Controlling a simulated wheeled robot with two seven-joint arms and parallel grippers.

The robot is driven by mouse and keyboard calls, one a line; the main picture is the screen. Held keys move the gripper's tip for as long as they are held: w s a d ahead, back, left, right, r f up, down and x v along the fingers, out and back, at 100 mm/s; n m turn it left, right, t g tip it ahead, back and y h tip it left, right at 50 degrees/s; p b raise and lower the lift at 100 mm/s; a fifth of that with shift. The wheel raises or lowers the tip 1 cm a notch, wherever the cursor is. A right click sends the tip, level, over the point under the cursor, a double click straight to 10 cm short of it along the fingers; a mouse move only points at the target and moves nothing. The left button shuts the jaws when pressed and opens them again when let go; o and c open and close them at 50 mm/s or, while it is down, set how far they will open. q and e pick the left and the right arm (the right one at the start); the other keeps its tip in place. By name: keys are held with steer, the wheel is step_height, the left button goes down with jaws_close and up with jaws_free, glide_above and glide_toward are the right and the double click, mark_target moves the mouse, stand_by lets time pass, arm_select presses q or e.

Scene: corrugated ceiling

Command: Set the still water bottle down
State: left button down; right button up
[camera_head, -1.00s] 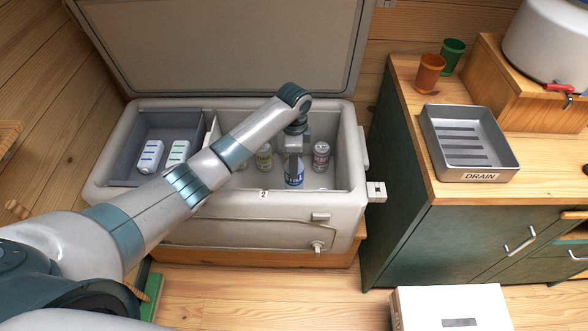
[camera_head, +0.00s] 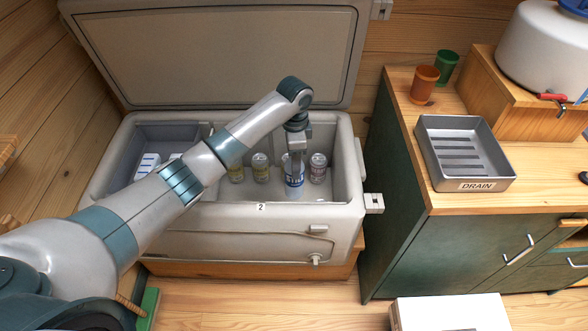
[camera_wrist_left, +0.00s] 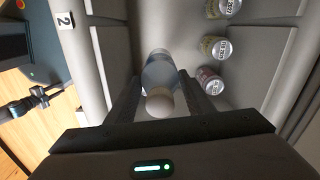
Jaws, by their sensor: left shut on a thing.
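The water bottle (camera_head: 295,181), clear with a blue and white label, is upright inside the open cool box (camera_head: 345,150). My left gripper (camera_head: 295,160) reaches down into the box from above and is shut on the bottle's upper part. In the left wrist view the bottle (camera_wrist_left: 159,75) shows its pale cap between the two fingers (camera_wrist_left: 160,95). Whether its base touches the box floor cannot be told. My right gripper is not in view.
A grey compartment (camera_head: 150,145) holds white packs. A DRAIN tray (camera_head: 490,184) and cups stand on the right counter.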

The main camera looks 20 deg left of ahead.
arm_select(q)
steer(key=r+n, duration=0.1)
steer(key=r, duration=0.4)
steer(key=d+r+n, duration=0.1)
steer(key=r, duration=0.1)
steer(key=shift+s+d+r+n, duration=0.1)
steer(key=shift+s+r+n, duration=0.1)
steer(key=shift+r+n, duration=0.1)
steer(key=s+a+r+n, duration=0.1)
steer(key=s+r+n, duration=0.4)
steer(key=s, duration=0.5)
steer(key=s+a+r+n, duration=0.2)
steer(key=s+r+n, duration=0.3)
steer(key=s, duration=0.6)
steer(key=shift+s+a+n, duration=0.15)
steer(key=shift+s+n, duration=0.05)
steer(key=shift+n, duration=0.1)
